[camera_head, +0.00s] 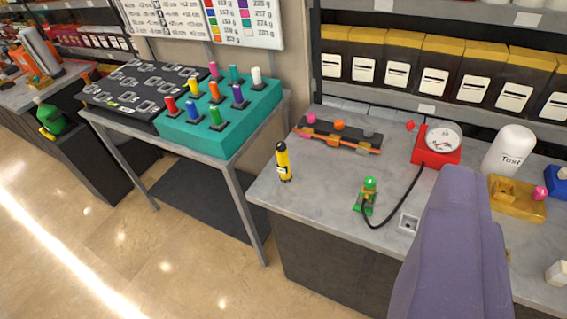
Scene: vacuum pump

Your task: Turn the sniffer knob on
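A slim yellow and black upright device (283,161) stands near the left edge of the grey bench; no label on it can be read. A small green device (369,194) stands right of it, with a black cable curving round to a red box with a round white gauge (436,144). A dark bar with pink, orange and grey knobs (340,138) lies at the bench's back left. I cannot tell which of these is the sniffer knob or how it is set. A purple-grey part, apparently mine, covers the lower right. No gripper fingertips show.
The grey bench (318,197) also holds a white bottle (509,150) and a yellow block (516,198) at the right. Left of it, across a narrow gap, a metal table carries a teal block with coloured pegs (226,128). Boxes fill the shelf behind. The floor at lower left is clear.

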